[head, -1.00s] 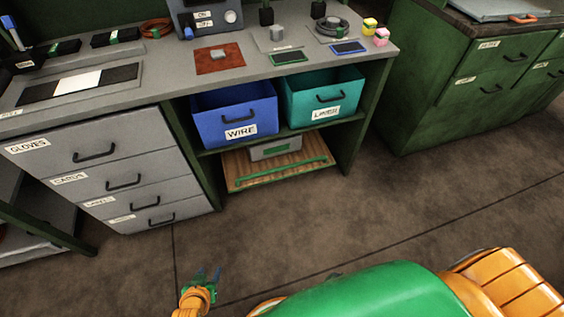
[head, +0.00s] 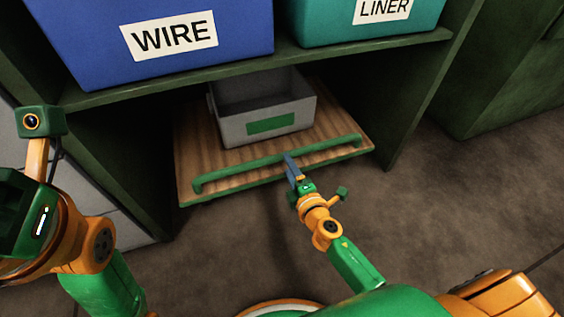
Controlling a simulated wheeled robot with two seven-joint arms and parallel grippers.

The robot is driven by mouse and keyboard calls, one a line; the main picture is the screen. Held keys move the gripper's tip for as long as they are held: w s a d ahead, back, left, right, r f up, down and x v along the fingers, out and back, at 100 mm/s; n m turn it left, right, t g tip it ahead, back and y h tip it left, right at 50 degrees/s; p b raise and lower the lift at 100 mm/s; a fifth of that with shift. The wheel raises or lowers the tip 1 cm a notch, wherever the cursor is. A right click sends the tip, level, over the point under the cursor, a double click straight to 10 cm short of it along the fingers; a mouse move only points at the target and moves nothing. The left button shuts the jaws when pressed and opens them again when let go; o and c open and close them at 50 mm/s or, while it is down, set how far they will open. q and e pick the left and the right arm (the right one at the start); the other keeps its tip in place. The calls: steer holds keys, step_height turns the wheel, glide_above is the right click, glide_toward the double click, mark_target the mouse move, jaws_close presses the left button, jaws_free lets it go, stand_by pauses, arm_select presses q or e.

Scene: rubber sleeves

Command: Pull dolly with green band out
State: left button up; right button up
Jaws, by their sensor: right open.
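The dolly is a low wooden board (head: 205,165) on the floor-level space under the shelf, with a green handle bar (head: 240,170) along its front edge. A grey open bin (head: 232,133) with a green band (head: 270,123) on its front stands on it. My right gripper (head: 291,166) is at the handle bar, near its middle, with its blue-grey fingers overlapping the bar in the picture. It is open; whether the bar lies between the fingers I cannot tell. My left arm shows at the left edge, but its fingers are out of the picture.
A blue WIRE bin (head: 90,45) and a teal LINER bin (head: 330,28) stand on the green shelf (head: 290,62) above. Side panels (head: 420,95) bound the opening. The floor (head: 460,210) in front and to the right is clear.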

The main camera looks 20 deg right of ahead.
steer(key=w, duration=0.2)
steer(key=w+b, duration=0.1)
steer(key=w+f, duration=0.1)
steer(key=w, duration=0.1)
steer(key=shift+w+a+b, duration=0.1)
steer(key=shift+w+b, duration=0.25)
steer(key=shift+b, duration=0.05)
steer(key=shift+c, duration=0.2)
jaws_close()
stand_by(0.8)
